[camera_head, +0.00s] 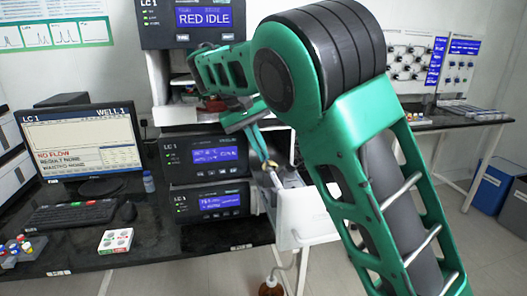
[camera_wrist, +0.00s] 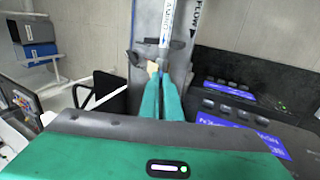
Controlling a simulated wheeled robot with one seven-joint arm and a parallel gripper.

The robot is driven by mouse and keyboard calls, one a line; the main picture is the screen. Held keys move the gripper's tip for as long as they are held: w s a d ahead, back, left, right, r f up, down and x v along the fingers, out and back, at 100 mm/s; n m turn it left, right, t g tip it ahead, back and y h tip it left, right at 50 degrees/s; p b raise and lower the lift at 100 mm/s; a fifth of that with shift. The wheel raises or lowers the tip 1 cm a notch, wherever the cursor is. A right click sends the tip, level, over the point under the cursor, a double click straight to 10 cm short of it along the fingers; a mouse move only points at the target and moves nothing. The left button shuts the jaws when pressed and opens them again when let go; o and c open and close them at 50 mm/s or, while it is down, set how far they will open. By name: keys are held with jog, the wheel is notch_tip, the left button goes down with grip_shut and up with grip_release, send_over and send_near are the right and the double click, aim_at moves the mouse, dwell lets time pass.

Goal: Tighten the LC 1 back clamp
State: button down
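My gripper (camera_wrist: 161,78) has two teal fingers close together, pointing at a column holder (camera_wrist: 148,28) on the side of the LC 1 stack. A pale column (camera_wrist: 167,25) with printed lettering and a dark band lies along the holder, in line with the fingers. A small tan-brass part (camera_wrist: 153,68) shows at the fingertips; it also shows in the head view (camera_head: 271,165), just below my gripper (camera_head: 263,158). It may belong to the back clamp. The fingers hide most of it, and I cannot tell whether they grip it.
The LC 1 modules (camera_head: 205,153) stand left of my gripper, with their lit fronts close by in the wrist view. A monitor (camera_head: 82,143) and keyboard (camera_head: 75,214) are on the bench at left. A brown bottle (camera_head: 271,287) is low down, below the white tray.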

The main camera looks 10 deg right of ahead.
jog(key=shift+a+f+h, duration=0.4)
jog(key=shift+a+h, duration=0.1)
jog(key=shift+h, duration=0.6)
jog(key=shift+a+f+h, duration=0.35)
jog(key=shift+a+h, duration=0.15)
jog(key=shift+h, duration=0.6)
jog(key=shift+a+f, duration=0.1)
jog(key=c, duration=2)
grip_release()
jog(key=v, duration=1)
jog(key=shift+w+a+r, duration=0.15)
jog(key=shift+a+r, duration=0.05)
jog(key=shift+a, duration=0.2)
